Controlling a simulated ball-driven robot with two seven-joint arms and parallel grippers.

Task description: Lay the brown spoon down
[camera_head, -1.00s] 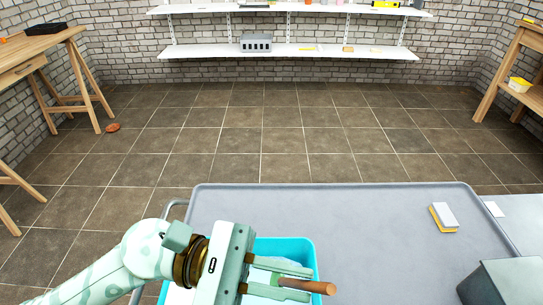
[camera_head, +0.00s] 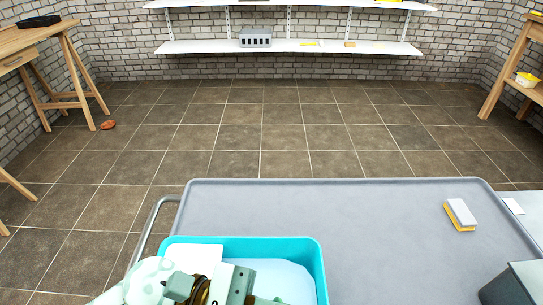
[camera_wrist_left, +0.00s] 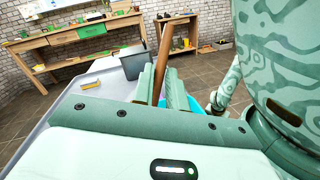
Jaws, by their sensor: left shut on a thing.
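The brown spoon (camera_wrist_left: 164,48) shows in the left wrist view as a brown stick standing up between the two green fingers of my left gripper (camera_wrist_left: 163,85), which is shut on it. In the head view my left gripper (camera_head: 262,299) is at the bottom edge, over the turquoise tub (camera_head: 316,262); its fingers are mostly cut off and I cannot make out the spoon there. The spoon's lower end is hidden by the gripper. My right gripper is not in view.
The tub stands on a grey trolley top (camera_head: 350,215) with a raised rim and a side handle (camera_head: 150,225). A yellow and white sponge (camera_head: 460,215) lies at the right, with a dark grey box (camera_head: 510,285) nearer. The middle of the top is clear.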

